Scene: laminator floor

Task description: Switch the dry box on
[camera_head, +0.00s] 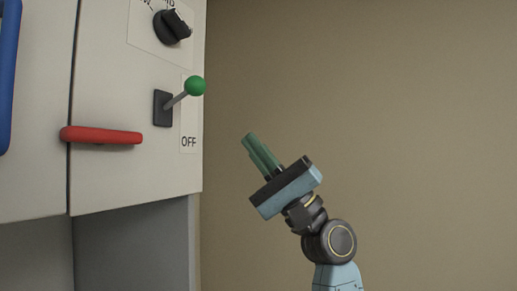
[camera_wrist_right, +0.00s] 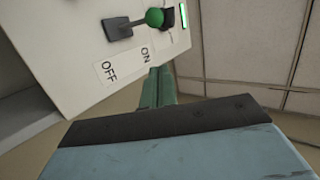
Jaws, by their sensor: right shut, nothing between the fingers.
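The dry box (camera_head: 140,170) is a pale cabinet at the left of the head view. On its face is a lever with a green ball (camera_head: 195,86) on a black base plate (camera_head: 163,108). In the head view the lever slants up and outward; I cannot tell its switch setting. An OFF label (camera_head: 188,142) is below the ball. The right wrist view shows the green ball (camera_wrist_right: 155,17), an ON label (camera_wrist_right: 145,55) and an OFF label (camera_wrist_right: 109,70). My right gripper (camera_head: 249,138) is shut and empty, right of and below the lever, apart from it. My left gripper is out of view.
A black knob (camera_head: 172,26) sits above the lever. A red handle (camera_head: 102,135) is at its lower left, and a blue handle (camera_head: 8,70) at the far left. A lit green strip (camera_wrist_right: 184,15) shows in the wrist view. Room right of the cabinet is clear.

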